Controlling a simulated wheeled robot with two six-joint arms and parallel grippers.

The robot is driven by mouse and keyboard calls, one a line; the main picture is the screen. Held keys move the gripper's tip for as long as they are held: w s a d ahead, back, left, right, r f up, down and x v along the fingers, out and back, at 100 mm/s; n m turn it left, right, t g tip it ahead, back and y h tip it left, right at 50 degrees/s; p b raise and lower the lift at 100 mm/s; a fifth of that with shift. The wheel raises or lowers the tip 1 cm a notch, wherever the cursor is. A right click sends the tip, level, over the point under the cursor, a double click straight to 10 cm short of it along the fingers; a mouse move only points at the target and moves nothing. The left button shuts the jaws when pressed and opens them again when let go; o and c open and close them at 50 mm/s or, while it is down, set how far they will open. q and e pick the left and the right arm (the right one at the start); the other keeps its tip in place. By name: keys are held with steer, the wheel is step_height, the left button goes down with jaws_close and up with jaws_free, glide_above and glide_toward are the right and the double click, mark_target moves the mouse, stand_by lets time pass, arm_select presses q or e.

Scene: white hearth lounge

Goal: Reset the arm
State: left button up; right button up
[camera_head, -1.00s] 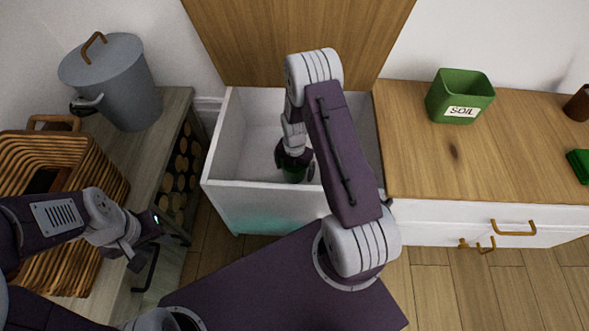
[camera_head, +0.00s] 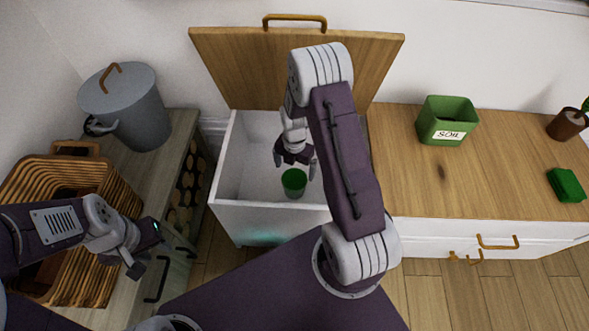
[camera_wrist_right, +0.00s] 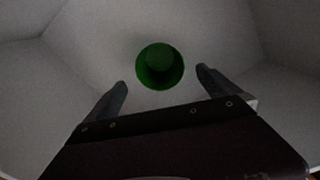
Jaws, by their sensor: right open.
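My right gripper (camera_head: 295,168) is over the open white chest (camera_head: 228,180), with its arm reaching in from above. It is open and empty, its two fingers (camera_wrist_right: 160,95) spread apart in the right wrist view. A green cup (camera_head: 294,184) stands in the chest just beyond the fingertips; it also shows in the right wrist view (camera_wrist_right: 160,66), apart from both fingers. My left gripper (camera_head: 148,262) is at the left, beside the wicker basket, and its jaw gap is not clear.
The chest's wooden lid (camera_head: 290,65) stands raised behind it. A grey lidded pot (camera_head: 128,108) and a wicker basket (camera_head: 118,200) are at left. A green SOIL box (camera_head: 446,122), a green block (camera_head: 566,185) and a potted plant (camera_head: 566,124) stand on the wooden cabinet top (camera_head: 480,175).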

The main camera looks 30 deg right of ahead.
stand_by(0.4)
steer(key=s+a+r+m+t+p, duration=0.1)
steer(key=a+r+m+p, duration=0.15)
steer(key=r, duration=0.65)
steer(key=a+r+m+t+p, duration=0.15)
steer(key=a+r, duration=0.25)
steer(key=r, duration=0.5)
steer(key=s+a+m+g, duration=0.1)
steer(key=s+m, duration=1.1)
steer(key=m, duration=0.5)
step_height(320, 180, up, 39)
steer(key=m+p, duration=0.4)
steer(key=p, duration=3.4)
steer(key=shift+w+p, duration=0.15)
steer(key=shift+p, duration=0.25)
